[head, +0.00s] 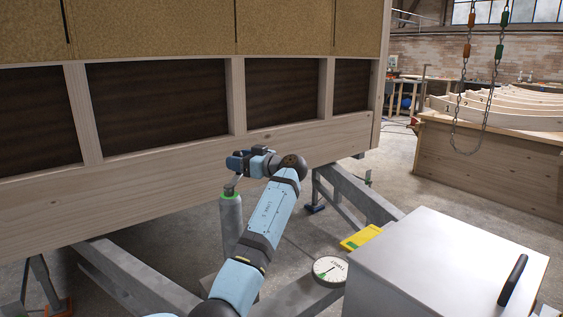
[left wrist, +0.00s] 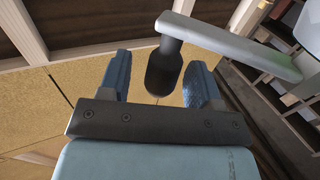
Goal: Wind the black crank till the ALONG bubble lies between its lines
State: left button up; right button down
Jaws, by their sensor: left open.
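The black crank handle (left wrist: 164,70) hangs from a grey crank arm (left wrist: 230,45) in the left wrist view. My left gripper (left wrist: 160,82) is open, with one blue finger on each side of the handle and gaps showing. In the head view my left gripper (head: 250,160) is at the top of a grey jack post (head: 231,215) with a green ring, beside the trailer's lower beam. It hides most of the crank there. A round white dial (head: 330,269) and a yellow block (head: 360,237) sit on the grey frame. Their markings and any bubble are too small to read.
The wooden trailer wall (head: 200,150) stands close behind my left gripper. A large grey box (head: 440,265) with a black handle (head: 512,280) fills the front right. A chain (head: 457,125) hangs at the right, before a wooden bench (head: 490,165). Concrete floor is open between.

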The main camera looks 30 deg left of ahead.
pick_arm(q)
jog(key=shift+w+d+r+b, duration=0.1)
jog(key=shift+w+d+b, duration=0.35)
jog(key=shift+d, duration=0.35)
jog(key=shift+w+d+f+b, duration=0.1)
jog(key=shift+w+d+b, duration=0.1)
jog(key=shift+w+d, duration=0.5)
jog(key=shift+w+d+r+b, duration=0.1)
jog(key=shift+w+d+b, duration=0.25)
jog(key=shift+d, duration=0.6)
jog(key=o, duration=0.4)
jog(key=shift+w+d+b, duration=0.3)
jog(key=shift+w+d, duration=0.2)
jog(key=shift+d, duration=0.25)
jog(key=shift+w+d+r+b, duration=0.2)
jog(key=shift+d+r+b, duration=0.1)
jog(key=shift+d, duration=0.25)
jog(key=shift+w+d+r+b, duration=0.15)
jog(key=shift+d+b, duration=0.1)
jog(key=shift+d, duration=0.25)
jog(key=w+d, duration=0.1)
jog(key=w+d+f, duration=0.1)
jog(key=w+d, duration=0.1)
jog(key=shift+f, duration=0.2)
jog(key=c, duration=0.4)
jog(key=shift+s+a+r, duration=0.15)
jog(key=shift+s+a, duration=0.1)
jog(key=shift+a, duration=0.05)
jog(key=shift+b, duration=0.3)
jog(key=shift+s+a, duration=0.1)
